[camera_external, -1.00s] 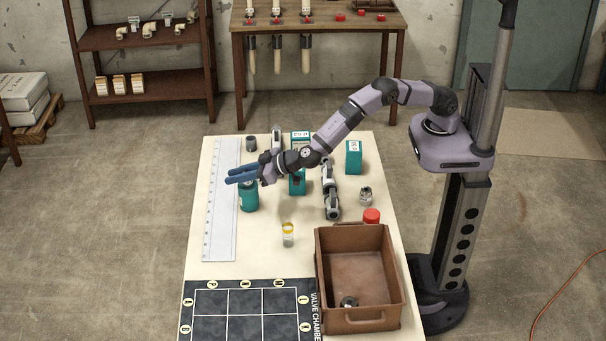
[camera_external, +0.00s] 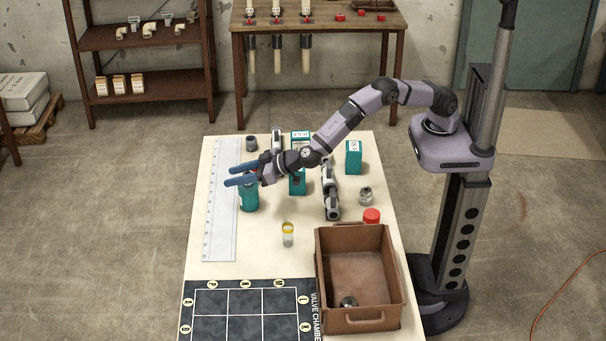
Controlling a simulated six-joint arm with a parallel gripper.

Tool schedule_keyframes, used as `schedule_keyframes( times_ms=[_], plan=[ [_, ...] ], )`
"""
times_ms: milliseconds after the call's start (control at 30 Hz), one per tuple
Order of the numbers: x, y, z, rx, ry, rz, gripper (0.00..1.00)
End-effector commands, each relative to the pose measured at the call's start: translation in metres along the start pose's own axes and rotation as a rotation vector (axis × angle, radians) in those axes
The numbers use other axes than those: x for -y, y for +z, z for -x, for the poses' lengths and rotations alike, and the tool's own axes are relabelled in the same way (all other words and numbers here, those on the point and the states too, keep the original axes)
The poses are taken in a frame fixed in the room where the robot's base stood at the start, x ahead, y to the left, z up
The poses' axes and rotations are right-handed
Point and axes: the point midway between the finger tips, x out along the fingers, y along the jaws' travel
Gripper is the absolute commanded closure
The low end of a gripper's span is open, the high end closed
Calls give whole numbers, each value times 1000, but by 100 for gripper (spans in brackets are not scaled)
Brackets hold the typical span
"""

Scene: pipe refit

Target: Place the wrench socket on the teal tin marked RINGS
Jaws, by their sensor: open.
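Other teal containers stand nearby: a box (camera_external: 353,157) to the right, one (camera_external: 300,136) at the back, and one (camera_external: 297,184) partly hidden by my arm. Their labels are too small to read, so I cannot tell which is marked RINGS. A short dark grey cylinder (camera_external: 251,143) at the back left could be the wrench socket. A small metal piece (camera_external: 349,303) lies in the brown bin, and I cannot tell which is the socket.
The brown bin (camera_external: 322,262) stands at the front right. Near it are a red-capped item (camera_external: 371,216), a metal fitting (camera_external: 366,195) and a yellow-lidded jar (camera_external: 288,235). A long grey fitting (camera_external: 330,195) lies mid-table. A white ruler (camera_external: 220,225) and a dark grid board (camera_external: 245,300) lie left.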

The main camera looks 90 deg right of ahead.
Motion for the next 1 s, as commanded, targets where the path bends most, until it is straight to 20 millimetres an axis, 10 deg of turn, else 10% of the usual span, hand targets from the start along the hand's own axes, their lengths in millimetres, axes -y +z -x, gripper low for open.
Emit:
schedule_keyframes(
  times_ms=[1000],
  plan=[
    [0,0,118,0,2,0,59]
  ],
)
